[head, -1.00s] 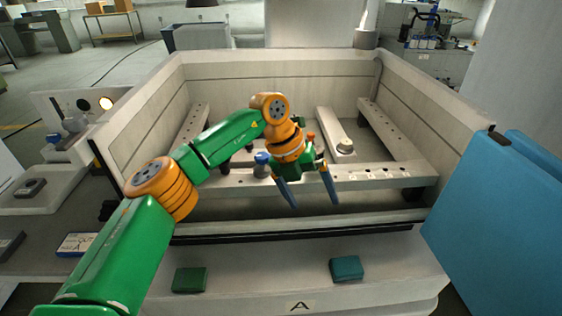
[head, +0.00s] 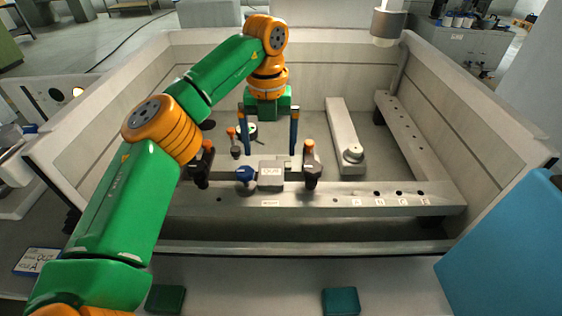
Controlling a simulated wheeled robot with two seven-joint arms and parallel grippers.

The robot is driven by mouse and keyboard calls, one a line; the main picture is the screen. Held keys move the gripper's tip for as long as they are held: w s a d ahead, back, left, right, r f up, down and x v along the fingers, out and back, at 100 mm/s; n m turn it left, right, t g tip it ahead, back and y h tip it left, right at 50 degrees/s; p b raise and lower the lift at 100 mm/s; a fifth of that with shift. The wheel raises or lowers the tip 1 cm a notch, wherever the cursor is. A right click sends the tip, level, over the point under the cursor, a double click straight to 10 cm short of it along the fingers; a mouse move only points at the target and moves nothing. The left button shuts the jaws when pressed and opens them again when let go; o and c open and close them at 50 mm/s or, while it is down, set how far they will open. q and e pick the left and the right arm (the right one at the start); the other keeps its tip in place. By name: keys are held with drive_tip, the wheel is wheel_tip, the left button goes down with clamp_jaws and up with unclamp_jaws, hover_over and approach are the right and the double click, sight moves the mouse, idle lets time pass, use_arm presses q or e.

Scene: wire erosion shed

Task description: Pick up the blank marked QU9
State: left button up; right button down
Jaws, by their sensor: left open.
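A small pale grey block (head: 270,174) with a white label on its face sits on the front rail (head: 320,199) inside the machine tank. Its label is too small to read with certainty. A dark clamp with an orange knob (head: 311,165) stands at its right, and a blue knob (head: 246,175) is close at its left. My left gripper (head: 268,149) is open and empty, with its two blue fingers pointing down. In the picture the fingertips are just above the block and spread wider than it. My right gripper is not in view.
Another dark clamp with an orange top (head: 203,163) stands left of the block. The tank walls (head: 480,112) surround the workspace. A blue panel (head: 505,250) stands at the right front.

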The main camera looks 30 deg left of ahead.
sight(271, 172)
use_arm(q)
drive_tip(key=f+p, duration=0.1)
drive_tip(key=f, duration=0.1)
drive_tip(key=s+f, duration=0.1)
drive_tip(key=shift+s+d+f+p, duration=0.1)
drive_tip(key=shift+d+f+p, duration=0.1)
drive_tip(key=shift+f+p, duration=0.15)
drive_tip(key=shift+w+f, duration=0.2)
drive_tip(key=shift+f, duration=0.95)
drive_tip(key=shift+w+f, duration=0.1)
drive_tip(key=shift+w, duration=0.05)
clamp_jaws()
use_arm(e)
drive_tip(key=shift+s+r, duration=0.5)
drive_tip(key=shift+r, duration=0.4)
